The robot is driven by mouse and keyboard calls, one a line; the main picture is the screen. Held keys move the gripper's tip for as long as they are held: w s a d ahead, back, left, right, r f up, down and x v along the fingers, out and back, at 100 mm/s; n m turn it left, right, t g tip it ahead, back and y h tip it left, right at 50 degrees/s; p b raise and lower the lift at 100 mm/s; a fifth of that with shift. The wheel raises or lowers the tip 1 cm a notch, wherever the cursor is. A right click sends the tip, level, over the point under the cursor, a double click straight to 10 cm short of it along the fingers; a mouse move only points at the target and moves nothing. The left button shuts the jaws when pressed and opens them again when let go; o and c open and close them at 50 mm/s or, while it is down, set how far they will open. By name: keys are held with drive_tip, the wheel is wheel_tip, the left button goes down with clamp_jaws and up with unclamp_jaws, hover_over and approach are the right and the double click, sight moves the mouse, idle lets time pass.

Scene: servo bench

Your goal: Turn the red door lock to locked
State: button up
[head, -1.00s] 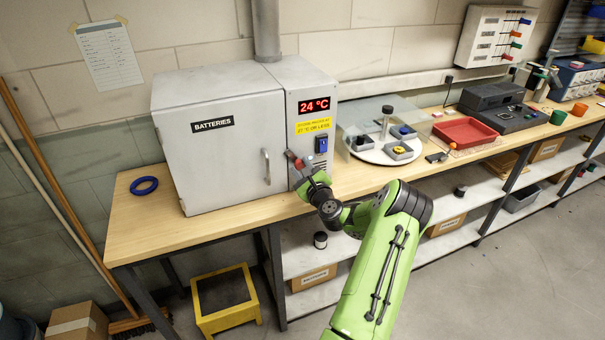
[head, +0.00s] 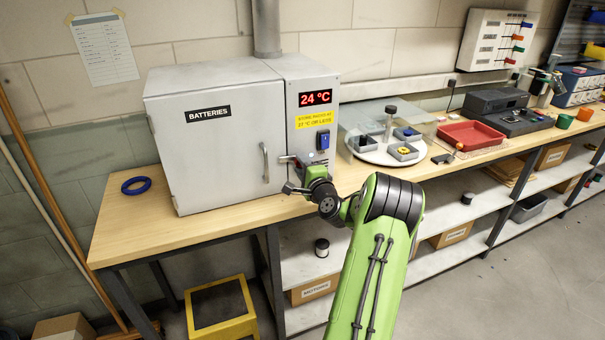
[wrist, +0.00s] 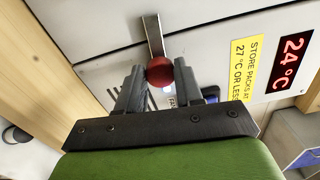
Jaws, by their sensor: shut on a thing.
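The red door lock shows in the wrist view as a metal lever (wrist: 153,35) with a round red knob (wrist: 159,72) at its end. My gripper (wrist: 157,78) has one dark finger on each side of the knob and is shut on it. In the head view my gripper (head: 297,164) is at the front of the grey BATTERIES cabinet (head: 215,150), right of the door handle. It hides the red knob there; only a short metal piece of the lever (head: 286,158) shows. The cabinet door looks closed.
The cabinet's handle (head: 265,162) is just left of my gripper. A blue switch (head: 323,140) and a 24 °C display (head: 315,97) are above it. A white round tray (head: 372,150) with several small parts stands to the right. A blue ring (head: 136,186) lies at the bench's left.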

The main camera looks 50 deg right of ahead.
drive_tip(key=shift+f+n+b, duration=0.1)
drive_tip(key=shift+n+b, duration=0.4)
drive_tip(key=shift+n, duration=0.2)
drive_tip(key=o, duration=1)
drive_tip(key=b+v, duration=0.3)
drive_tip(key=v, duration=1.3)
drive_tip(key=shift+w, duration=0.1)
